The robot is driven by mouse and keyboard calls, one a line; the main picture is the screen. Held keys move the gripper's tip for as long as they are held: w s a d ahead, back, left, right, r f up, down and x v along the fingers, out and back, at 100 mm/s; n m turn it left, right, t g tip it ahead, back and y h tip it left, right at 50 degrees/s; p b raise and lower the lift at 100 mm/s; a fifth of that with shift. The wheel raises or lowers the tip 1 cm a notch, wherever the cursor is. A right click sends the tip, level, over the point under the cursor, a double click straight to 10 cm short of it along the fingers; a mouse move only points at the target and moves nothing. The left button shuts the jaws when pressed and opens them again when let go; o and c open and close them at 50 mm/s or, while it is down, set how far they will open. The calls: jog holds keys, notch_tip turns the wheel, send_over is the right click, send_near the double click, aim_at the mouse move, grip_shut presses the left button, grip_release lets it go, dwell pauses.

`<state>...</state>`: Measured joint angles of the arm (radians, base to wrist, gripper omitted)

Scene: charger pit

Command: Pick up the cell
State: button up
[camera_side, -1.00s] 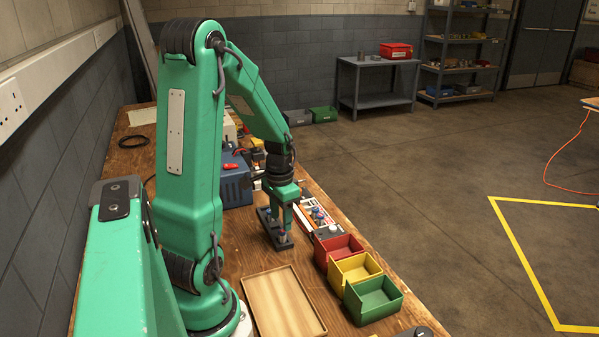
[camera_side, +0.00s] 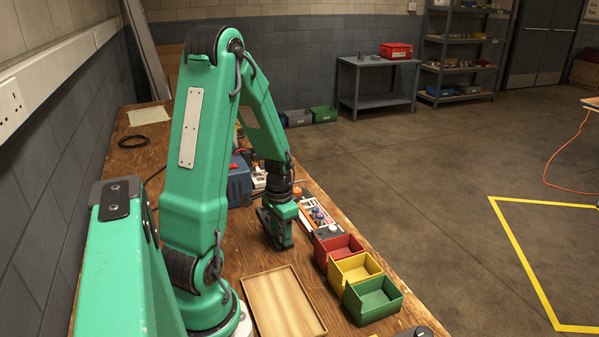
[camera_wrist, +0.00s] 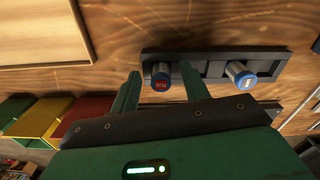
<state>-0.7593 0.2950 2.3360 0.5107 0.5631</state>
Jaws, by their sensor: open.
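A dark rack (camera_wrist: 208,68) lies on the wooden bench and holds two cells in the wrist view. One cell with a red-lettered end (camera_wrist: 161,77) stands at the left end of the rack. Another cell with a blue sleeve and pale end (camera_wrist: 240,75) stands toward the right end. My gripper (camera_wrist: 160,72) is open, with one green finger on each side of the red-lettered cell and visible gaps beside it. In the side view my gripper (camera_side: 280,244) is low over the rack and hides most of it and the cells.
A wooden tray (camera_side: 284,303) lies on the near bench. Red (camera_side: 338,250), yellow (camera_side: 354,270) and green (camera_side: 373,299) bins line the bench's right edge. A panel with coloured knobs (camera_side: 318,216) sits just right of my gripper. A blue box (camera_side: 239,182) stands behind.

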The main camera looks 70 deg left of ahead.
jog(key=shift+c, duration=0.5)
grip_shut()
jog(key=shift+r, duration=0.2)
jog(key=shift+r, duration=0.75)
jog(key=r, duration=0.2)
jog(key=shift+w+d+r, duration=0.1)
jog(key=shift+d+r, duration=0.15)
jog(key=shift+r, duration=0.1)
jog(key=w+d+r, duration=0.2)
jog(key=d+r, duration=0.4)
jog(key=d, duration=0.5)
jog(key=shift+w+r, duration=0.15)
jog(key=shift+r, duration=0.1)
jog(key=shift+a, duration=0.1)
